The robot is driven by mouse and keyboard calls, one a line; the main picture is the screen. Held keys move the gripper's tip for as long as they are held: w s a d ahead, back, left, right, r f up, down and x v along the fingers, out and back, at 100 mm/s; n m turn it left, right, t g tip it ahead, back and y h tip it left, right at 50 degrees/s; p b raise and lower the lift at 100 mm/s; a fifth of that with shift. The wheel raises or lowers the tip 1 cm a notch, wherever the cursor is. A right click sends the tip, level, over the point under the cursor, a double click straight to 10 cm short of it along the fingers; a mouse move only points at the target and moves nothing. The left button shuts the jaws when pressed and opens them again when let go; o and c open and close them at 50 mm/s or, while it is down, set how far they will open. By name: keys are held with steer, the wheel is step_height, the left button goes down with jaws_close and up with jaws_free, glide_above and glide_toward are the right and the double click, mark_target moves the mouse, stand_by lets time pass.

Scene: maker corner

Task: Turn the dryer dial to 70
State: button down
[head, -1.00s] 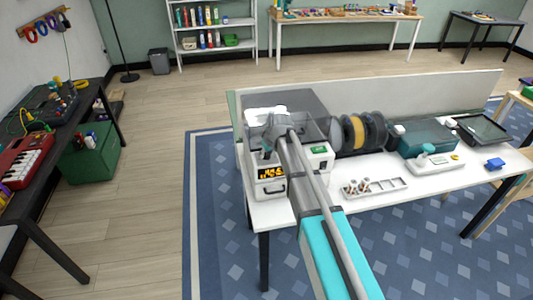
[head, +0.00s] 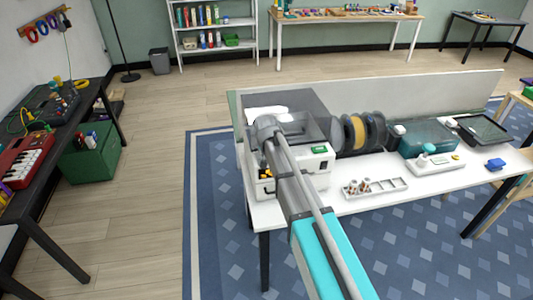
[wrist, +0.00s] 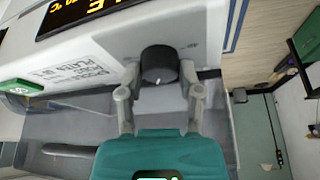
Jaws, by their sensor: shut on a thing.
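The dryer is a white box with a dark see-through lid and a green label; in the head view its white body (head: 318,163) stands at the left end of the white table. Its dark dial (wrist: 160,65) with a pale pointer mark shows in the wrist view on the white front. My gripper (wrist: 160,74) is shut on the dial, one finger on each side. The dryer's display (wrist: 85,12) has orange characters, cut off at the top edge; a small "°C" shows, but the full reading is not visible. In the head view my arm hides the dial and most of the display.
Dark spools (head: 355,133) stand right of the dryer. A white tray with small parts (head: 375,188) lies in front of them. A teal-lidded box (head: 428,145) and a blue object (head: 495,164) are farther right.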

stand_by(0.3)
steer(key=shift+c, duration=1.3)
jaws_free()
steer(key=shift+n, duration=0.4)
steer(key=shift+d+n+g+y, duration=0.15)
steer(key=shift+n+y, duration=0.4)
steer(key=shift+n, duration=0.65)
steer(key=shift+a+n+g+y, duration=0.1)
steer(key=shift+n+g+y, duration=0.15)
steer(key=shift+n+y, duration=0.65)
steer(key=shift+w+d+n+g+y, duration=0.1)
steer(key=shift+n+g+y, duration=0.25)
steer(key=shift+n, duration=1.35)
steer(key=shift+n+g+y, duration=0.2)
steer(key=shift+n+g, duration=0.15)
steer(key=shift+n, duration=1.35)
steer(key=p+v, duration=1.2)
steer(key=v, duration=0.1)
steer(key=shift+r+p, duration=0.4)
steer(key=shift+r, duration=0.05)
